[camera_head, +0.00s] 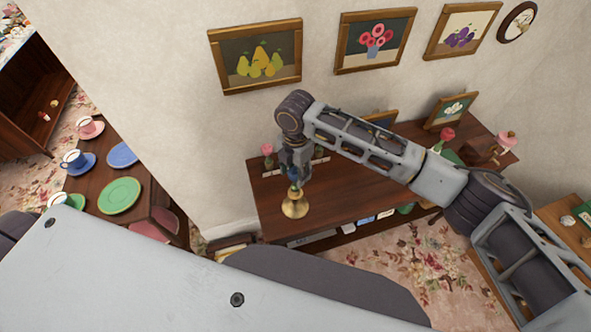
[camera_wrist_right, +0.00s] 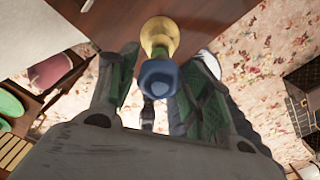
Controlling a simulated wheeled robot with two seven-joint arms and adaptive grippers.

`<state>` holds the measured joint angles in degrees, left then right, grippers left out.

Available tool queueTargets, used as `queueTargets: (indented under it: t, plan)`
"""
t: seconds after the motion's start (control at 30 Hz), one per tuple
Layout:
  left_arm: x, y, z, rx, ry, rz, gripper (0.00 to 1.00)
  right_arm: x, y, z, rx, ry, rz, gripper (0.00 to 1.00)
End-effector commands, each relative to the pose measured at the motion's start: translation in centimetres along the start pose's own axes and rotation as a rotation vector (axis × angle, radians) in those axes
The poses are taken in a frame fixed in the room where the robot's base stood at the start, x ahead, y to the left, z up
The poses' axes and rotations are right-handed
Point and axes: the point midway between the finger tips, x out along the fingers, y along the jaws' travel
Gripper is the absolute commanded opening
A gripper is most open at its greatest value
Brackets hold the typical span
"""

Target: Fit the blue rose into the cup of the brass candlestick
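The brass candlestick (camera_head: 295,209) stands upright near the front left edge of the dark wooden table. The blue rose (camera_head: 294,186) is at its top, directly under my right gripper (camera_head: 295,172). In the right wrist view, the blue rose (camera_wrist_right: 159,77) lies in line with the candlestick (camera_wrist_right: 160,36), between the spread fingers of my right gripper (camera_wrist_right: 165,70). Gaps show on both sides of the rose, so the fingers look open. How deep the rose sits in the cup is hidden. My left gripper is not in view.
The dark table (camera_head: 345,188) has bare room right of the candlestick, under my right arm. A rack with small flowers (camera_head: 267,152) stands behind the gripper. A green vase with a red flower (camera_head: 446,137) is farther right. The wall is close behind.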

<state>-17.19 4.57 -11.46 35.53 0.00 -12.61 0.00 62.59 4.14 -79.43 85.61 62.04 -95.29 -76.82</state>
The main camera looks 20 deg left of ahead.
Motion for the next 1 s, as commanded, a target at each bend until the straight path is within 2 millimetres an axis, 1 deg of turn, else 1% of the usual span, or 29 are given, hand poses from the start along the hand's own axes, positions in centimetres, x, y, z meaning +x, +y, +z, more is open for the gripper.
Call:
queueTargets:
  t: [0.03, 0.07, 0.37, 0.57, 0.77, 1.0]
  plan:
    - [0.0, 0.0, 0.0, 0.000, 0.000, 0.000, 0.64, 0.0, 0.0, 0.0, 0.000, 0.000, 0.000, 0.61]
    - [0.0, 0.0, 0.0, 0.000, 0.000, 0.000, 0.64, 0.0, 0.0, 0.0, 0.000, 0.000, 0.000, 0.64]
    - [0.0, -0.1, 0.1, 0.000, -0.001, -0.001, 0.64, 0.0, 0.0, 0.0, 0.000, 0.000, 0.000, 0.64]
    - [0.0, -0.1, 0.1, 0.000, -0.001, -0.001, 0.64, -0.6, 0.0, 0.0, 0.000, -0.001, 0.000, 0.64]
    - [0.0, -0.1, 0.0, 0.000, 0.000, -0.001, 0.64, -2.4, 0.1, 0.1, 0.000, -0.002, 0.002, 0.64]
    - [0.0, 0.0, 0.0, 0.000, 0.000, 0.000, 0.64, -5.9, 0.1, 0.0, 0.000, -0.002, 0.002, 0.64]
